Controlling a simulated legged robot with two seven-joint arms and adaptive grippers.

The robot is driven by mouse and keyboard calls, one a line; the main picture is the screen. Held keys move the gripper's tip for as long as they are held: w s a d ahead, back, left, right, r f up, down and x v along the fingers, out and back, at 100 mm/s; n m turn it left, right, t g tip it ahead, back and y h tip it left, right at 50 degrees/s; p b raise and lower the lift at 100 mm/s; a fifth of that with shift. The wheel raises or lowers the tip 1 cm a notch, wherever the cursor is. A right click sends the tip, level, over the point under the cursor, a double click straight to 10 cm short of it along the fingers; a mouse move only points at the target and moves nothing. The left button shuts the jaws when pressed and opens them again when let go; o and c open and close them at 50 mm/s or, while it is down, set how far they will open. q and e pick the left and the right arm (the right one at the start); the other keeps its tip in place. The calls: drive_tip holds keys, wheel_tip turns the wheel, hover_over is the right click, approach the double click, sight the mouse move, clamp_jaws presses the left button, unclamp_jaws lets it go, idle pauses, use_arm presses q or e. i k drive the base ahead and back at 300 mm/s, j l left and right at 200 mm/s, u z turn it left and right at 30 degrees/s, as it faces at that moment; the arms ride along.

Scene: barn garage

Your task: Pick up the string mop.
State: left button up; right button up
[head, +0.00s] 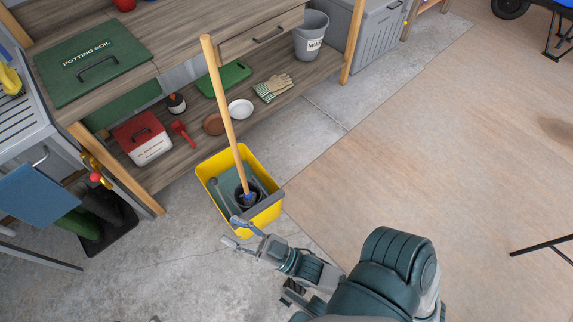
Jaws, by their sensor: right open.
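The string mop (228,125) stands tilted in a yellow bucket (211,165) on the concrete floor. Its long wooden handle leans up and to the left in the picture, crossing in front of the shelf unit. A blue fitting shows at the handle's lower end; the mop's strings are hidden or too small to tell. My right gripper (232,231) is open and empty at the bucket's near side, below the handle's lower end in the picture. It appears apart from the handle; whether it touches the bucket I cannot tell. My left gripper is not in view.
A wooden workbench (185,35) with a lower shelf stands behind the bucket. The shelf holds a red and white box (143,138), gloves (272,87) and a grey pail (310,38). A boot tray (108,230) lies at left. The floor at right is mostly clear.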

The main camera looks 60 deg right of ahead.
sight(249, 199)
drive_tip(key=z, duration=1.05)
